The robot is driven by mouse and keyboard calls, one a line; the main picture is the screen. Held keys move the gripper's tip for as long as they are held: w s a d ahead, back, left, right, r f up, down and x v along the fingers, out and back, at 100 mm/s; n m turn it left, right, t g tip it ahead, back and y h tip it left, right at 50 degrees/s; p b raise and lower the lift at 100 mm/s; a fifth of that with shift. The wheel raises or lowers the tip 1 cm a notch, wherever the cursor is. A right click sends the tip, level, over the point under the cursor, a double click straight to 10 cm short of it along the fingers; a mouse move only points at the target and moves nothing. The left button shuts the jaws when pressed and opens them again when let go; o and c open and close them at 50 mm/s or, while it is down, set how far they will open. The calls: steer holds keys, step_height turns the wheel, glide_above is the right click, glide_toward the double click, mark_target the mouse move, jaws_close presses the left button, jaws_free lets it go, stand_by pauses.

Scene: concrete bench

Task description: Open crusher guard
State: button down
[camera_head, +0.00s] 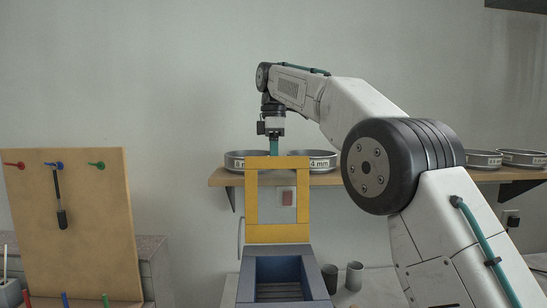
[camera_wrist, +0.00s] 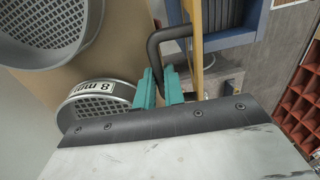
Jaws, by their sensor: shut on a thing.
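The crusher (camera_head: 317,272) is a blue-grey box with a dark slatted opening at the lower middle of the head view; its blue rim (camera_wrist: 238,36) shows at the top right of the wrist view. Its yellow guard (camera_head: 278,234), a frame with a window, stands upright above the opening. In the wrist view the guard (camera_wrist: 197,45) is seen nearly edge-on. A dark bent handle (camera_wrist: 153,48) runs from it between my teal fingertips. My gripper (camera_wrist: 161,88) is shut on this handle. In the head view my gripper (camera_head: 273,146) is at the guard's top edge, which hides the grip.
A wooden shelf (camera_head: 225,178) behind carries several sieves, including the 8 mm sieve (camera_wrist: 93,110), close beside my gripper. A peg board (camera_head: 85,230) stands at left. A red organiser (camera_wrist: 300,105) is at right.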

steer(key=shift+w+f, duration=0.15)
steer(key=shift+f, duration=0.1)
steer(key=c, duration=1.5)
jaws_free()
steer(key=shift+r, duration=0.1)
steer(key=shift+r, duration=0.1)
